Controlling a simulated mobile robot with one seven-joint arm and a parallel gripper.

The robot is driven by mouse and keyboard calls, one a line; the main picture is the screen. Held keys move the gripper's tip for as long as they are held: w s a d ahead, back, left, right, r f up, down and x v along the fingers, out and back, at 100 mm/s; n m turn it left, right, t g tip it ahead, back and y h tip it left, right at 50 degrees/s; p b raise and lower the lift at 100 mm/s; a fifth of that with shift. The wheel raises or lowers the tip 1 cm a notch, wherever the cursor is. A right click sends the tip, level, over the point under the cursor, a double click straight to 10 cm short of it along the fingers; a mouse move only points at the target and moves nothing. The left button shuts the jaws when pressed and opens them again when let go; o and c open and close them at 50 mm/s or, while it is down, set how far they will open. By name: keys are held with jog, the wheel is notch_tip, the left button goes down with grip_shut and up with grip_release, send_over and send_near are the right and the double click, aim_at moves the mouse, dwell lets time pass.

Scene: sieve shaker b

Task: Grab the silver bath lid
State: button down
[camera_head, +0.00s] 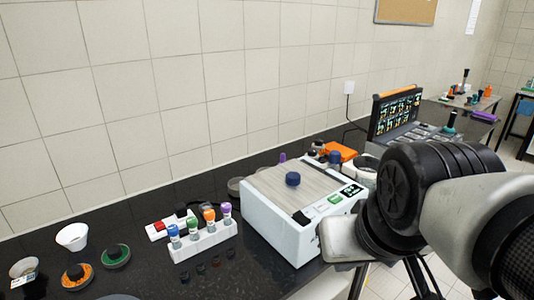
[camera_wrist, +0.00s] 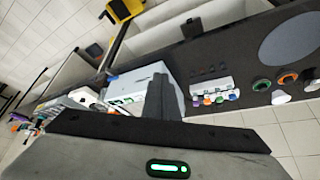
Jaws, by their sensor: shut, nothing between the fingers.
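The silver bath lid (camera_head: 318,180) is a flat brushed-metal cover with a dark blue knob (camera_head: 292,179). It lies on top of a white water bath (camera_head: 282,232) with a small display and green-lit panel on its right front. The white bath also shows in the wrist view (camera_wrist: 128,82), partly behind my fingers; I cannot make out the lid clearly there. My gripper (camera_wrist: 160,78) is shut and empty, apart from the lid. In the head view my arm fills the right side, and the fingers cannot be made out.
A white rack (camera_head: 203,242) with colored-cap bottles stands left of the bath. A white bowl (camera_head: 72,237), an orange ring (camera_head: 77,276) and a green ring (camera_head: 116,256) lie farther left. A dark open case (camera_head: 396,112) stands behind my arm. The tiled wall bounds the black counter.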

jog(key=c, duration=2.5)
grip_release()
jog(key=o, duration=0.3)
jog(key=shift+w+r, duration=0.1)
jog(key=o, duration=1.1)
jog(key=w+r, duration=0.4)
jog(key=w, duration=0.3)
jog(key=shift+o, duration=0.8)
jog(key=w+r, duration=0.3)
jog(key=w, duration=1)
jog(key=shift+w+y, duration=0.3)
jog(key=shift+w, duration=0.05)
send_over(293, 176)
jog(key=s, duration=0.2)
jog(key=shift+g, duration=0.4)
jog(key=f, duration=1.7)
jog(key=shift+s, duration=0.2)
jog(key=shift+d+p+x, duration=0.1)
jog(key=shift+p+x, duration=0.2)
jog(key=shift+x, duration=1)
jog(key=shift+d+p+x, duration=0.15)
jog(key=shift+p+x, duration=0.1)
jog(key=shift+x, duration=1.05)
